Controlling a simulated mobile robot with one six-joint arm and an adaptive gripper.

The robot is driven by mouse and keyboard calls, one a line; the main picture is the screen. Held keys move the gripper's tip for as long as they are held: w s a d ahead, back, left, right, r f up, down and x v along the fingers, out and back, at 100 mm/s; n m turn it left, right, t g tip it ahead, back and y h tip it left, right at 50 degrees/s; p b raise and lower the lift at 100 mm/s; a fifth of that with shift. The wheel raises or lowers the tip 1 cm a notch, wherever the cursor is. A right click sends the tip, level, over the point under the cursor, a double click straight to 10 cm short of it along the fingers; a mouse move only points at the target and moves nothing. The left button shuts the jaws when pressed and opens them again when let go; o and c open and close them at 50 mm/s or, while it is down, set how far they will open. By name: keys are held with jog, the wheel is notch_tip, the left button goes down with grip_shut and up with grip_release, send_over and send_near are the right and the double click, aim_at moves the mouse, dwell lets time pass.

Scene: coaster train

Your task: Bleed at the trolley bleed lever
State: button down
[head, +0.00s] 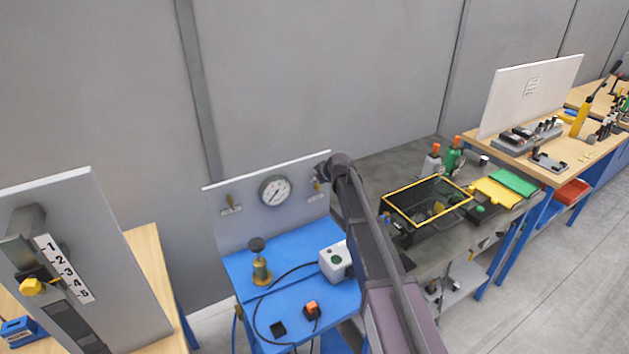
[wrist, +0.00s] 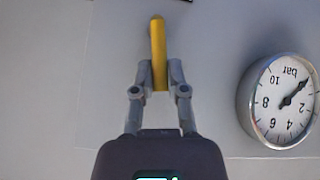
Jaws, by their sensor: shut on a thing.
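The yellow lever (wrist: 158,45) stands out from the pale panel in the wrist view. My gripper (wrist: 160,78) is shut on its lower part, with one finger on each side. In the head view my gripper (head: 322,179) is at the right lever (head: 316,186) of the trolley's panel (head: 250,230), and my arm partly covers that spot. The labels under the levers are too small to read. The round gauge (head: 274,191) sits left of this lever. It also shows close by in the wrist view (wrist: 278,101), turned over, its needle near the 2 side.
A second lever (head: 229,201) is at the panel's left. The blue trolley top (head: 290,265) carries a brass valve (head: 261,268), a grey box (head: 335,262), an orange switch (head: 312,309) and a black cable. A cluttered grey bench (head: 400,185) stands to the right.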

jog(key=shift+w+d+m+g+y, duration=0.2)
jog(key=shift+d+m+g+y, duration=0.25)
jog(key=shift+y, duration=0.25)
jog(key=c, duration=0.7)
grip_release()
jog(key=shift+o, duration=0.2)
jog(key=shift+a, duration=0.15)
